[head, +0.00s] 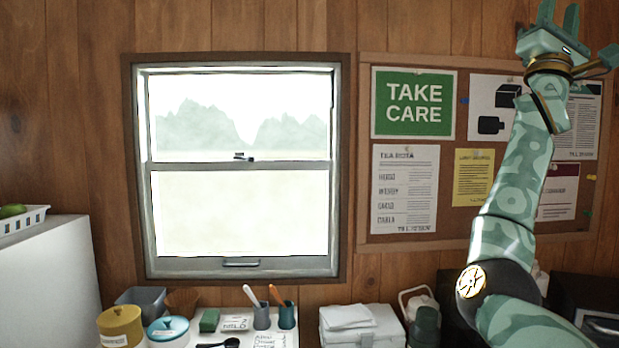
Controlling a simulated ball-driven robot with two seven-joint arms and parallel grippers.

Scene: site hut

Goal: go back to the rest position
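My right arm rises along the right side of the head view, in front of the notice board. My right gripper (557,22) is at the top right, near the upper edge of the picture. Its fingers point up and stand apart, with nothing seen between them, so it looks open and empty. It is high above the counter items and touches none of them. My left gripper and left arm are not in view.
A window (240,165) and a notice board (455,225) are on the wood wall. Below stand a yellow pot (121,327), a blue-lidded pot (168,329), tool cups (286,316), a white box (362,328) and a dark appliance (590,300). A white cabinet (45,275) bears a basket (25,222).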

